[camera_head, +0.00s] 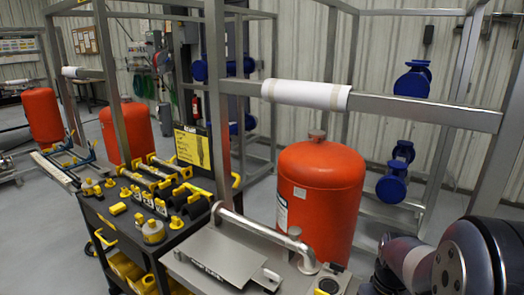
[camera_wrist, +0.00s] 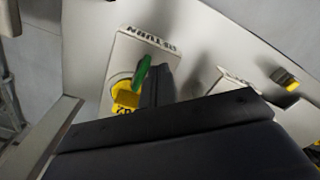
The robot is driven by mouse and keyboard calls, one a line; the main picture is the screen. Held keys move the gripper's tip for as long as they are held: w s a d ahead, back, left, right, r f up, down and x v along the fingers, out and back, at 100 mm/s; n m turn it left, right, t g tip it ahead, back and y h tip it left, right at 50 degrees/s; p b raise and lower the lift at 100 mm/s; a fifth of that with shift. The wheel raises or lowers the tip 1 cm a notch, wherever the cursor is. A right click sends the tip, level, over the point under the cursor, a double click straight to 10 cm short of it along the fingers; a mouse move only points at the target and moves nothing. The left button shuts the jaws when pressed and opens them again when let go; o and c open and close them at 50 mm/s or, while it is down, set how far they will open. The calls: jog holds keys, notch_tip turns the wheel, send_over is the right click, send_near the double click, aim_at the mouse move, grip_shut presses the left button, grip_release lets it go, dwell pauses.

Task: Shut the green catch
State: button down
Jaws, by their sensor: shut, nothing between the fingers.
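In the wrist view, a green lever (camera_wrist: 143,72), the only green catch-like part in sight, stands on a yellow body (camera_wrist: 125,96). The dark gripper body hides the lower part of the wrist view and part of the yellow body. In the head view I cannot make out the green catch or my gripper.
A second pale plate (camera_wrist: 235,80) and a yellow-tipped knob (camera_wrist: 286,79) lie to the right in the wrist view. In the head view, a red tank (camera_head: 320,200) stands behind a metal pipe (camera_head: 262,230). A black cart (camera_head: 95,215) with yellow parts is at left.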

jog(key=shift+s, duration=0.1)
dwell(0.3)
notch_tip(320, 180, up, 7)
jog(key=p, duration=0.6)
jog(key=shift+f, duration=0.15)
dwell(0.4)
notch_tip(320, 180, down, 7)
jog(key=b, duration=0.6)
jog(key=shift+r, duration=0.25)
